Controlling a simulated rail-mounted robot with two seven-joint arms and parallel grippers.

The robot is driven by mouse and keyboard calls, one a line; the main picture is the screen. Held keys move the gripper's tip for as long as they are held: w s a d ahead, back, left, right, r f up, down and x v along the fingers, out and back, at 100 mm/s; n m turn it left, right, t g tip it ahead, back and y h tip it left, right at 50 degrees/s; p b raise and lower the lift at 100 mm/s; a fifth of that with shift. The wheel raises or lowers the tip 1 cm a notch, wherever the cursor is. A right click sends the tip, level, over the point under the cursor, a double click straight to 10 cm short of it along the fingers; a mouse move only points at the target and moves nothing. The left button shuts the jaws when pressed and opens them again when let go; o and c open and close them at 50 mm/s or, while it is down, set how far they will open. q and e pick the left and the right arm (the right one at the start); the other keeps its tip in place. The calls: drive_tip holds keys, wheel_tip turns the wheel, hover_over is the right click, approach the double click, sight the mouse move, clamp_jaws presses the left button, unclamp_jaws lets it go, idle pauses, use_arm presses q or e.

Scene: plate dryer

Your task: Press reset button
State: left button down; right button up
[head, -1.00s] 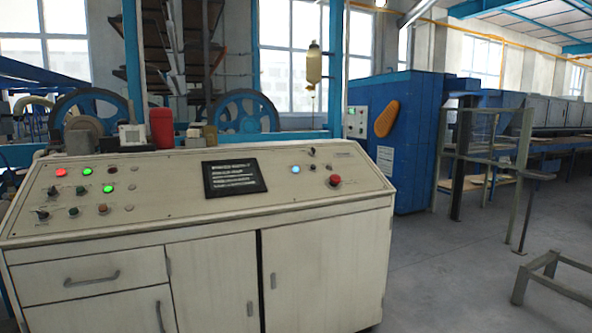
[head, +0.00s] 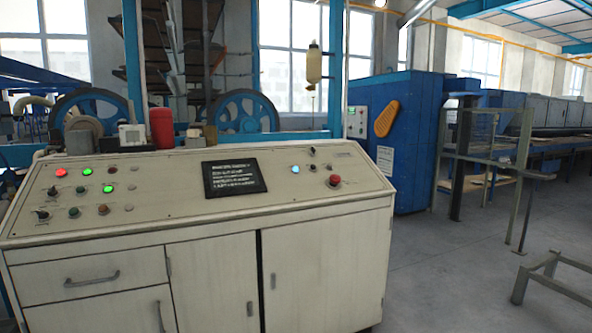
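A cream control console (head: 150,207) stands at the left and centre of the head view, with a sloped panel on top. A lit blue-white button (head: 295,169) and a red mushroom-shaped button (head: 335,181) sit on the panel's right part, near small dark knobs (head: 313,167). On the left part are a red light (head: 61,172), two green lights (head: 87,171), and several dark, green and brown knobs or buttons (head: 103,209). The labels are too small to read, so I cannot tell which is the reset button. Neither of my grippers is in view.
A black text plate (head: 234,178) lies mid-panel. A red canister (head: 162,128) and a small white device (head: 132,136) stand along the console's back edge. A blue machine (head: 412,130) stands behind right. Metal frames (head: 545,275) stand at the right; grey floor (head: 440,270) between is clear.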

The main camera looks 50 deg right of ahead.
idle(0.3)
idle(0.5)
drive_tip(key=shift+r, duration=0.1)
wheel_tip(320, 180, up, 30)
drive_tip(key=p, duration=3)
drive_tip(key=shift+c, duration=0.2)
